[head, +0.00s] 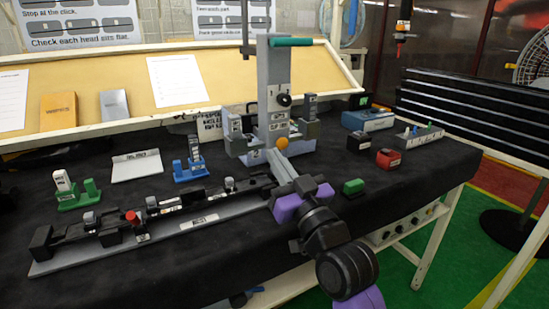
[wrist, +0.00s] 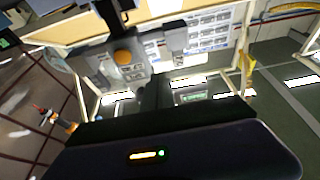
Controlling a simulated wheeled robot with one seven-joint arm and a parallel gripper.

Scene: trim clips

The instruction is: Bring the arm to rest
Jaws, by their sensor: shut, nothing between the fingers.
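My gripper (head: 282,166) is in front of the grey press (head: 273,75) in the middle of the bench, at the end of my arm, which reaches in from the lower right. In the wrist view its dark fingers (wrist: 154,92) are together with nothing between them. The orange knob (head: 282,143) of the press is just beyond the fingertips in the head view; it also shows in the wrist view (wrist: 122,57). I cannot tell whether the fingers touch the press.
A long rail fixture (head: 165,222) lies left of my arm on the black bench. A green block (head: 353,186) and a red block (head: 388,158) stand to the right. A blue stand (head: 190,168) and a green stand (head: 78,196) are at the left. The front right bench top is clear.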

